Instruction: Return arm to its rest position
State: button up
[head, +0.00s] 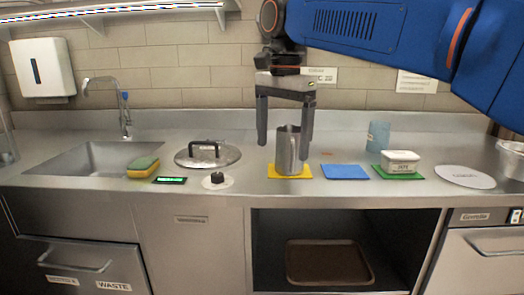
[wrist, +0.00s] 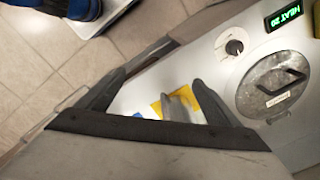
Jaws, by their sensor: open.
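My gripper (head: 286,125) is open, fingers pointing down, over the counter at the yellow mat (head: 304,174). A metal jug (head: 290,152) stands upright on the yellow mat, in line with the space between the fingers in the head view; I cannot tell whether the fingers touch it. In the wrist view the fingers (wrist: 168,95) are spread wide, with part of the jug (wrist: 182,100) and the yellow mat (wrist: 158,105) between them. My arm reaches in from the upper right.
A blue mat (head: 344,172) and a white tub (head: 400,160) on a green mat lie to the right, with a blue cup (head: 378,136) behind. A lid (head: 208,157), sponge (head: 142,167) and sink (head: 90,160) are left. A brown tray (head: 328,262) sits in the open shelf below.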

jog(key=s+d+f+n+t, duration=0.1)
jog(key=s+d+f, duration=0.15)
jog(key=d, duration=0.25)
jog(key=s+d+f+n, duration=0.1)
jog(key=s+d+f, duration=0.1)
jog(key=d+f, duration=0.25)
jog(key=s+d+f+n+t, duration=0.1)
jog(key=s+d+f+n, duration=0.2)
jog(key=s+d+f, duration=0.4)
jog(key=s+d+f+n+t, duration=0.2)
jog(key=s+d+f, duration=0.6)
jog(key=f, duration=0.7)
jog(key=shift+s+n, duration=0.45)
jog(key=shift+n, duration=0.35)
